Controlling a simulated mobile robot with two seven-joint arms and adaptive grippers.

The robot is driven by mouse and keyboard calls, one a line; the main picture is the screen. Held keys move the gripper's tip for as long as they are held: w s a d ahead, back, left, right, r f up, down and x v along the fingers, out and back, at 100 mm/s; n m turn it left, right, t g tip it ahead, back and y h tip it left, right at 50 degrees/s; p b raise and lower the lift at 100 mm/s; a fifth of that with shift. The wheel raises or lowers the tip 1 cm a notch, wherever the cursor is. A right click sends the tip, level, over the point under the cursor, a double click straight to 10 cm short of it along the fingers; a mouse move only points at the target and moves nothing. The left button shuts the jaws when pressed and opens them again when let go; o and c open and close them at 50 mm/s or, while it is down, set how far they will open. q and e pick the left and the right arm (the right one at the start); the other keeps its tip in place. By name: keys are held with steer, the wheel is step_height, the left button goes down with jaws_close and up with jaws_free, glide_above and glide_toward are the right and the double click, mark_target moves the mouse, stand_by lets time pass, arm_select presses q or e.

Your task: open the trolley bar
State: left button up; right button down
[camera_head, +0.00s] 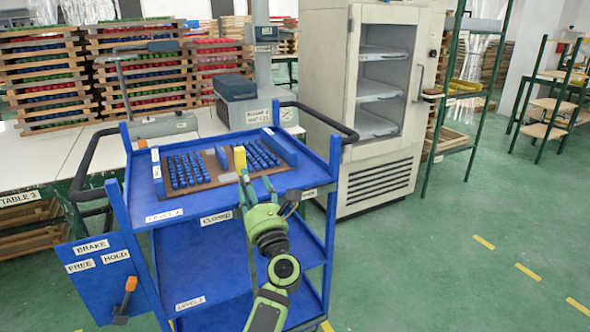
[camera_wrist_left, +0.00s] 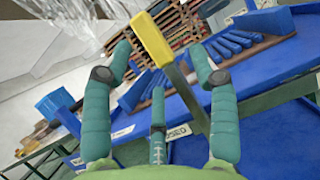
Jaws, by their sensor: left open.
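The trolley bar, a grey metal bar with a yellow grip (camera_head: 240,158), stands at the front edge of the blue trolley's top level. Its yellow end also shows in the left wrist view (camera_wrist_left: 152,40), tilted, with the grey part running down to the right. A "CLOSED" label (camera_head: 216,218) is to its left and an "OPEN" label (camera_head: 309,194) to its right on the front edge. My left gripper (camera_head: 243,184) is open at the bar; in the wrist view its fingers (camera_wrist_left: 160,72) spread on both sides of it. Contact cannot be told. My right gripper is not in view.
Rows of blue pieces (camera_head: 188,168) lie on the trolley's brown top panel. A brake panel with an orange lever (camera_head: 130,284) hangs at the trolley's left. A white cabinet (camera_head: 380,110) stands behind right, white tables at left. The green floor at right is clear.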

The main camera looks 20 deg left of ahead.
mark_target(239, 163)
arm_select(q)
steer(key=shift+w+a+r+n+g+y, duration=0.1)
steer(key=shift+a+r+n+g+y, duration=0.15)
steer(key=shift+r+n, duration=0.3)
steer(key=shift+a+r+n+g+y, duration=0.15)
steer(key=shift+a+r+n, duration=0.2)
steer(key=shift+n, duration=0.3)
steer(key=p+x, duration=0.1)
steer(key=x, duration=0.4)
steer(key=shift+s+a, duration=0.15)
steer(key=shift+s, duration=0.05)
steer(key=shift+w+a+r, duration=0.2)
steer(key=shift+w+a, duration=0.2)
steer(key=shift+a, duration=0.05)
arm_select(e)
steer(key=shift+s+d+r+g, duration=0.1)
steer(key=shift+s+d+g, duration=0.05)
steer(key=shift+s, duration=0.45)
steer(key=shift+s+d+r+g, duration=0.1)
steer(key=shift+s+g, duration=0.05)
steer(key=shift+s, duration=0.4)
arm_select(q)
jaws_close()
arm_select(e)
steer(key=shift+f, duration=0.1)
